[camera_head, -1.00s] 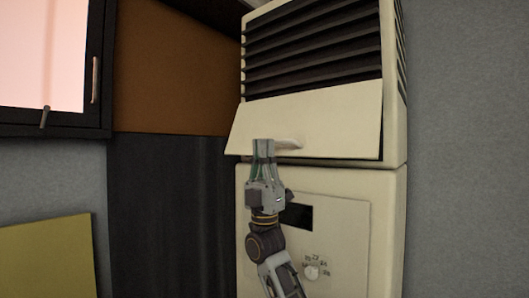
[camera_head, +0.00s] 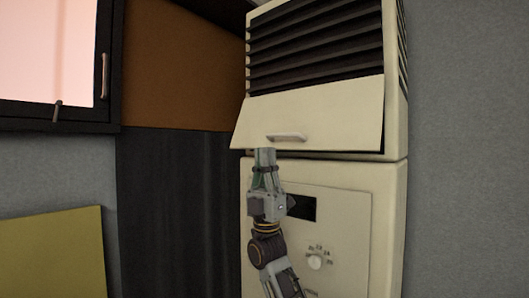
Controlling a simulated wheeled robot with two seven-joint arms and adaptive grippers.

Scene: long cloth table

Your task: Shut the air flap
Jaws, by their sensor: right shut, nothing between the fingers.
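The air flap (camera_head: 315,112) is a cream panel with a small handle (camera_head: 287,137) near its lower edge, below the dark louvres of a tall cream unit. The flap is tilted, its lower edge standing out from the unit's body with a gap at its right side. My right gripper (camera_head: 265,152) is shut and empty, pointing up, with its fingertips at the flap's lower edge, just below and left of the handle. I cannot tell whether the fingertips touch the flap. My left gripper is not in view.
A yellow board (camera_head: 52,255) stands at lower left. A grey wall (camera_head: 470,150) is at right.

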